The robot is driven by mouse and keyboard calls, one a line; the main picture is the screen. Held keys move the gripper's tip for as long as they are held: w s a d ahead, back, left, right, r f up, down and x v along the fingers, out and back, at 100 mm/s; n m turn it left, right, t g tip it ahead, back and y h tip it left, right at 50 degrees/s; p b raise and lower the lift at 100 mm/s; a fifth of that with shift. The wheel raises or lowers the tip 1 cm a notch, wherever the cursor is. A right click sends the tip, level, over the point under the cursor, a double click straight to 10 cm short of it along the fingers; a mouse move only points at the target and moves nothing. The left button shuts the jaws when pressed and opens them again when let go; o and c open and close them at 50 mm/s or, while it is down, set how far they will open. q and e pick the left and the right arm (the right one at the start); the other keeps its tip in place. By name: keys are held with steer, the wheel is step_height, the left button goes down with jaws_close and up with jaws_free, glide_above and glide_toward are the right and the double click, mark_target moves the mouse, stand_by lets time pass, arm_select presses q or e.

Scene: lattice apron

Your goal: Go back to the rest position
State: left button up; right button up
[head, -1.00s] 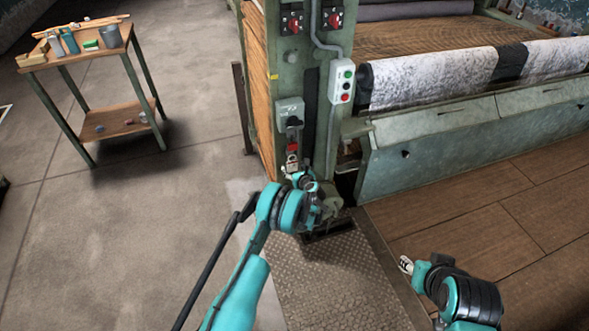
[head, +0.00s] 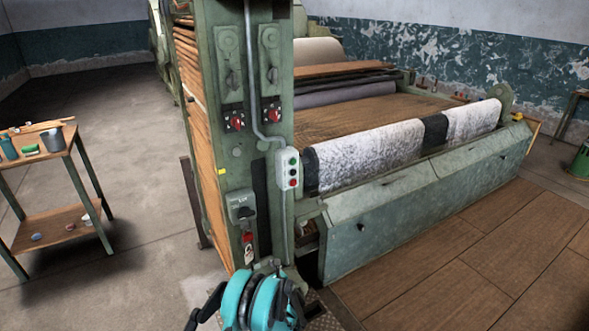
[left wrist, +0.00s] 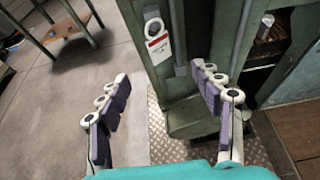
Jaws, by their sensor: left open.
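My left gripper (head: 268,264) shows at the bottom of the head view, mostly hidden behind its own teal wrist. In the left wrist view my left gripper (left wrist: 161,78) is open, its two purple-padded fingers wide apart with nothing between them. It is in front of the green machine post (head: 222,135). A white and red tag (head: 248,253) hangs low on that post, and it also shows beyond the fingers in the left wrist view (left wrist: 157,42). The fingers look apart from the tag. My right gripper is in neither current view.
A switch box (head: 241,208) and a button box (head: 289,170) are on the post. The machine's green apron (head: 400,215) runs right, below a speckled roll (head: 370,154). A small wooden-topped cart (head: 50,143) stands left. Bare floor (head: 120,150) lies between cart and machine.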

arm_select(q)
steer(key=w+d+r+m+t+h, duration=0.1)
steer(key=w+r+m+t, duration=0.3)
steer(key=r, duration=0.9)
steer(key=s+d+r+m+t+h, duration=0.15)
steer(key=r+m, duration=0.45)
steer(key=r, duration=0.7)
steer(key=s+d+r+m+t+h, duration=0.1)
steer(key=s+d+r+m+h, duration=0.25)
steer(key=r+m, duration=0.35)
steer(key=s+d+r+m+h, duration=0.2)
steer(key=s+r+m+h, duration=0.2)
steer(key=r+m, duration=0.3)
steer(key=s+f+m+g+h, duration=0.25)
steer(key=s+m+g, duration=0.25)
steer(key=s+m, duration=0.85)
steer(key=s+a+f+m+g+y, duration=0.2)
steer(key=s+a+f, duration=0.2)
steer(key=s, duration=0.6)
steer(key=s+a+f+m+g+y, duration=0.3)
steer(key=s+a+f, duration=0.1)
steer(key=s+f, duration=0.4)
steer(key=s, duration=0.2)
steer(key=shift+s, duration=0.3)
